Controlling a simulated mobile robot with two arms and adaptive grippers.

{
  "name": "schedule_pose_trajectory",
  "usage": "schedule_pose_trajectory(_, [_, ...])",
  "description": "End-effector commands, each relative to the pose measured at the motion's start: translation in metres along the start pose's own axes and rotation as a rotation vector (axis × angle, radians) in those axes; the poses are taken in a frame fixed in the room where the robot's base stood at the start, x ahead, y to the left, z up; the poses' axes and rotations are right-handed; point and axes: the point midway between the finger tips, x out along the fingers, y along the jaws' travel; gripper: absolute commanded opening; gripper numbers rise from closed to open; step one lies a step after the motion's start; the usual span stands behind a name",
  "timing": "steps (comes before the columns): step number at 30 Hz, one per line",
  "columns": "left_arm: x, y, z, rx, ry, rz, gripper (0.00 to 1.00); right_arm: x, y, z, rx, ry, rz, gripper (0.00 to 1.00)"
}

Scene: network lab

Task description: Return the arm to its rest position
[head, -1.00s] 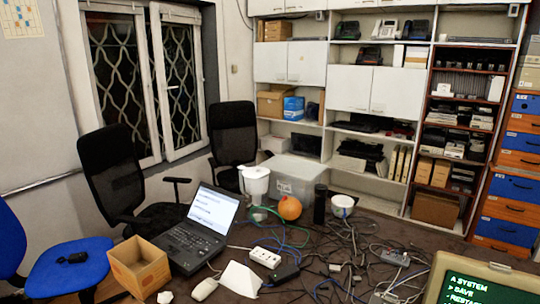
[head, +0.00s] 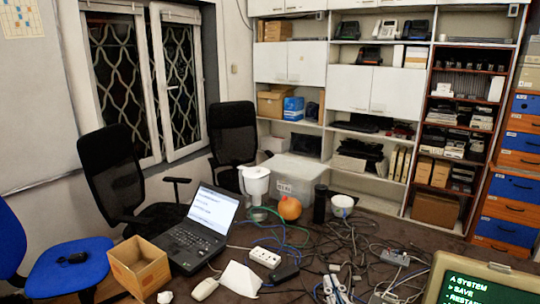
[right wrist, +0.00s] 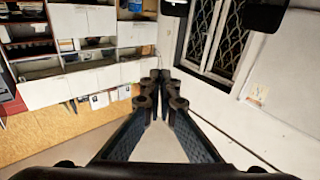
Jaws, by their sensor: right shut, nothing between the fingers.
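In that view the fingers point out into the room, towards the wall with the shelves and window, and touch nothing that I can see. The rest of the right arm is out of the head view. My left gripper is in neither view.
The dark table (head: 365,228) holds an open laptop (head: 200,232), a wooden box (head: 139,267), a white pitcher (head: 255,183), an orange ball (head: 289,207), a power strip (head: 265,257), tangled cables and a green-text monitor (head: 480,285). Chairs stand left; shelves line the back.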

Motion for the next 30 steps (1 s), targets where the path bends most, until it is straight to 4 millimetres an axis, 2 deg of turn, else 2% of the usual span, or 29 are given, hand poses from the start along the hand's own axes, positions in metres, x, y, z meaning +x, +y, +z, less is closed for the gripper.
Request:
schedule_pose_trajectory(1, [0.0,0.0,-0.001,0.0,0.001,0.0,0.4,-0.01,0.018,0.032,0.007,-0.118,0.057,0.0])
schedule_pose_trajectory(3, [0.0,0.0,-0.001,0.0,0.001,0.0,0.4,-0.031,0.039,0.078,0.007,-0.294,0.118,0.0])
schedule_pose_trajectory(5, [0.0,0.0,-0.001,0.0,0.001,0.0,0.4,-0.054,0.051,0.115,0.003,-0.446,0.149,0.0])
schedule_pose_trajectory(6, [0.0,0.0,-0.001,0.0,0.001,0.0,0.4,-0.072,0.056,0.139,0.0,-0.546,0.159,0.0])
schedule_pose_trajectory(9, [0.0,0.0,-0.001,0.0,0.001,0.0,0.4,-0.119,0.061,0.184,-0.007,-0.768,0.153,0.0])
schedule_pose_trajectory(12, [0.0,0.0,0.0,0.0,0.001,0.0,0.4,-0.164,0.058,0.216,-0.012,-0.951,0.119,0.0])
schedule_pose_trajectory(15, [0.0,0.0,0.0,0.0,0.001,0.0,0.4,-0.206,0.052,0.237,-0.015,-1.103,0.07,0.0])
schedule_pose_trajectory(21, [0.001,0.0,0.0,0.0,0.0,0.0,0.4,-0.281,0.035,0.261,-0.015,-1.35,-0.055,0.0])
schedule_pose_trajectory(24, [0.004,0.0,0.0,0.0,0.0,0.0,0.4,-0.271,0.034,0.296,-0.018,-1.351,-0.05,0.0])
schedule_pose_trajectory(26, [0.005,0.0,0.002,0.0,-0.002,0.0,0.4,-0.269,0.034,0.315,-0.018,-1.356,-0.051,0.0])
schedule_pose_trajectory(30, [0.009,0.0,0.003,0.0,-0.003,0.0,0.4,-0.268,0.031,0.366,-0.018,-1.375,-0.054,0.0])
